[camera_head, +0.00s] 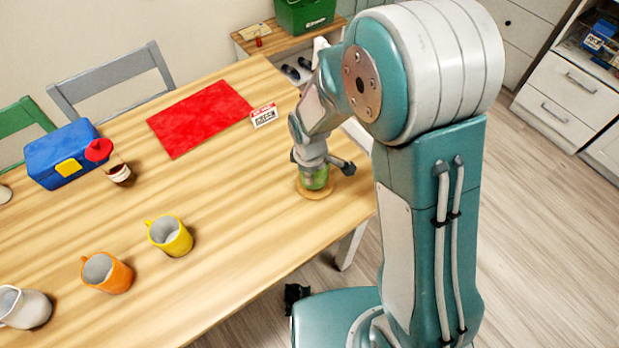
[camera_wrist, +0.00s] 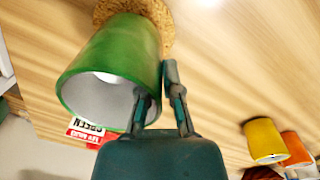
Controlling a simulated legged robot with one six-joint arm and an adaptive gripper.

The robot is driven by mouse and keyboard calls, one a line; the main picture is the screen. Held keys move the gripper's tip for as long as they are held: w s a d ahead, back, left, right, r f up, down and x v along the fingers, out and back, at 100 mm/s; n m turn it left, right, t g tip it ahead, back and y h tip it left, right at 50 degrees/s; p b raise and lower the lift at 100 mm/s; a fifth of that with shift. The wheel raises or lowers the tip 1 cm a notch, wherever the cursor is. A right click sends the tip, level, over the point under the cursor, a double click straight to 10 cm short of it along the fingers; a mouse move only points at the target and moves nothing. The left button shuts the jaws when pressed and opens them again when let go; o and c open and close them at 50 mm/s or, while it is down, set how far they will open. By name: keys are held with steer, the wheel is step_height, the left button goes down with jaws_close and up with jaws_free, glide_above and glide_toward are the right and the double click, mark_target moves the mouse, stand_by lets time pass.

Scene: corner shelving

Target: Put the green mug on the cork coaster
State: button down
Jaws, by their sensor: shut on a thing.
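The green mug (camera_head: 314,179) is in my gripper (camera_head: 322,162) near the table's right edge. The cork coaster (camera_head: 316,193) shows around and below the mug's base. In the wrist view the mug (camera_wrist: 108,62) has its open rim toward the camera, and the coaster (camera_wrist: 150,12) is beyond its base. My gripper (camera_wrist: 165,88) is shut on the mug's right side; the fingers partly hide the grip there. The mug is over the coaster and looks upright; I cannot tell whether its base touches the cork.
Yellow (camera_head: 170,236), orange (camera_head: 106,272) and white (camera_head: 26,307) mugs stand at the front left. A red mat (camera_head: 199,117), small sign (camera_head: 264,115), blue box (camera_head: 60,152) and jar (camera_head: 121,175) lie farther back. The table between the coaster and yellow mug is clear.

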steer(key=shift+d+f, duration=0.2)
steer(key=shift+f, duration=0.65)
steer(key=shift+a, duration=0.1)
steer(key=c, duration=0.8)
jaws_free()
